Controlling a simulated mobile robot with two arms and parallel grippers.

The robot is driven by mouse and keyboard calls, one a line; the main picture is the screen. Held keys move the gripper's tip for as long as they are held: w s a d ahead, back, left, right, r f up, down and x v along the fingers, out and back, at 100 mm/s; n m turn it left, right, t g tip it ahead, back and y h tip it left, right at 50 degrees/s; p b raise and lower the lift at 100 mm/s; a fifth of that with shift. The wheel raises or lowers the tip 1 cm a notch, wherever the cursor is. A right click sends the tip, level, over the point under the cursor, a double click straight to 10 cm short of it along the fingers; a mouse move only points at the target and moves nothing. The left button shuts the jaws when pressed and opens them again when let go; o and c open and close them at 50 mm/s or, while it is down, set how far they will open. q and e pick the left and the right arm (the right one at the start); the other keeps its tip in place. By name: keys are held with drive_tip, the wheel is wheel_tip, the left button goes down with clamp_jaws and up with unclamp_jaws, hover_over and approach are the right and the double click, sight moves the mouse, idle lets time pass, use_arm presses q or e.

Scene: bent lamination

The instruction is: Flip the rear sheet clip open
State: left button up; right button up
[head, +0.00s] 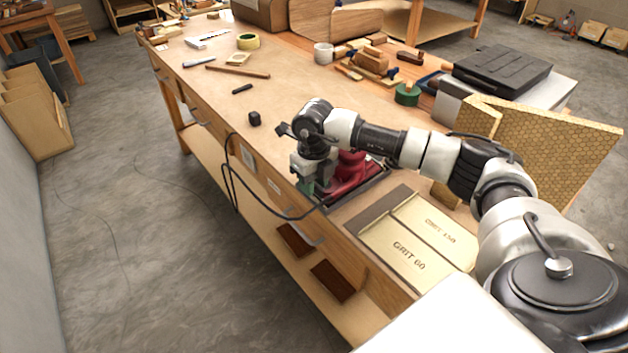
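A red sander (350,172) sits in a dark tray (372,188) near the front edge of the workbench. My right gripper (305,186) points down at the sander's left end, and my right arm reaches in from the right above it. The hand and wrist cover that end of the sander, so no sheet clip can be made out. The fingertips are too small and hidden to tell whether they are apart or touch anything. My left gripper is out of view.
Sandpaper sheets (405,251) marked with grit numbers lie right of the tray. A black cable (232,185) hangs over the bench's front edge. The bench's left middle is mostly clear.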

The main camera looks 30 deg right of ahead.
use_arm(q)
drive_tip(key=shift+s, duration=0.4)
use_arm(e)
clamp_jaws()
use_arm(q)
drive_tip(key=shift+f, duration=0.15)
use_arm(e)
drive_tip(key=shift+a, duration=0.1)
use_arm(q)
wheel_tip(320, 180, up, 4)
drive_tip(key=p, duration=0.4)
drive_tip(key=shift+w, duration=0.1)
use_arm(e)
drive_tip(key=a+h, duration=0.1)
drive_tip(key=h, duration=0.3)
drive_tip(key=a+f+t+h, duration=0.1)
drive_tip(key=h, duration=0.3)
drive_tip(key=a+h, duration=0.1)
drive_tip(key=h, duration=0.4)
drive_tip(key=shift+s+f, duration=0.1)
drive_tip(key=shift+f, duration=0.4)
drive_tip(key=shift+o, duration=0.6)
unclamp_jaws()
